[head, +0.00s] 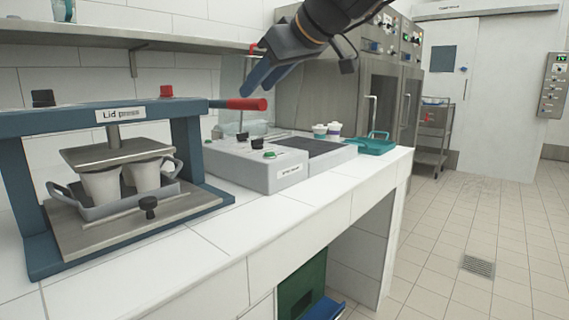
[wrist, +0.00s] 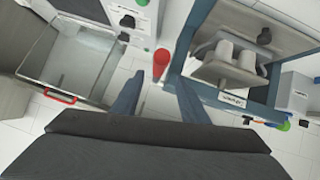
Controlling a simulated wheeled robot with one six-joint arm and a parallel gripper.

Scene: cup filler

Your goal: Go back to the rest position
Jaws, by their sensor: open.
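My gripper (head: 262,74) is open and empty in the head view, raised above the counter between the lid press and the steel cabinets. The wrist view shows its two blue fingers (wrist: 156,97) spread apart, with the press's red handle (wrist: 161,62) beyond and between them. The blue-framed lid press (head: 60,122) stands at the left of the counter. Its red handle (head: 247,104) points right, below my gripper and apart from it. Two white cups (head: 101,188) stand in a grey tray (head: 128,203) under the press plate; they also show in the wrist view (wrist: 224,52).
A grey machine (head: 243,167) with a green button stands right of the press. Behind it is a clear bin (head: 230,100) with a red handle. Small cups (head: 320,131) and a teal tray (head: 372,145) are farther right. The tiled floor (head: 470,215) at right is open.

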